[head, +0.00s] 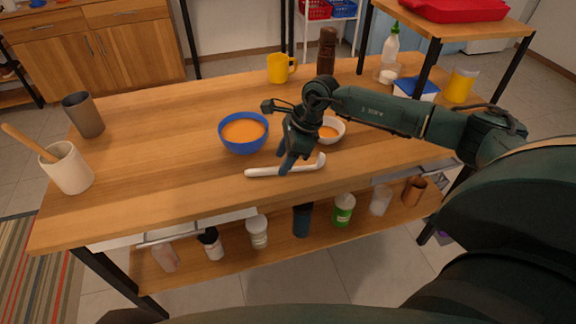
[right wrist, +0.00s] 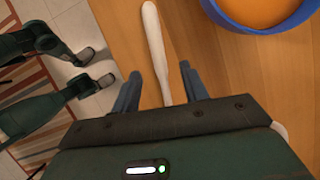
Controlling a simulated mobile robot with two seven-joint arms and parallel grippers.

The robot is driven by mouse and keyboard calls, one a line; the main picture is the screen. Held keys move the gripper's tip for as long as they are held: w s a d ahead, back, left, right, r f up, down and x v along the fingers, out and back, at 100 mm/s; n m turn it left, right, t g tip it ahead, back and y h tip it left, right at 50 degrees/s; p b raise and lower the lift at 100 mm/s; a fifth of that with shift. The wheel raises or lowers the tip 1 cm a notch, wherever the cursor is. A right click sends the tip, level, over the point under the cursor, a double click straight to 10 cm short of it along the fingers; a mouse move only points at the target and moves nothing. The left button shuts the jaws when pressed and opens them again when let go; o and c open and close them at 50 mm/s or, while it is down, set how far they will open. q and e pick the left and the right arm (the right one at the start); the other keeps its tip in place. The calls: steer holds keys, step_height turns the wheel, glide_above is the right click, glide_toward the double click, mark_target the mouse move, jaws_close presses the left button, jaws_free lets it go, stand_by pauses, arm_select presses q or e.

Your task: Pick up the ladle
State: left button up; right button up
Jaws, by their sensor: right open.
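The white ladle (head: 275,170) lies on the wooden table near its front edge, with its bent end to the right in the head view. In the right wrist view its handle (right wrist: 155,45) runs between the two fingers. My right gripper (head: 286,161) is at the ladle, pointing down with its fingers spread. In the right wrist view the open right gripper (right wrist: 162,78) has one finger on each side of the handle, with gaps visible. The ladle's far end is partly hidden below the gripper body. My left gripper is not seen in the head view.
A blue bowl (head: 236,148) of orange soup stands just behind the ladle. A small white bowl (head: 338,136) is behind the right gripper. A yellow mug (head: 279,69) and brown mill (head: 326,52) stand farther back. The table's left middle is clear.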

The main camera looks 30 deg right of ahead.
steer(key=shift+x, duration=1.3)
steer(key=shift+c, duration=0.5)
jaws_close()
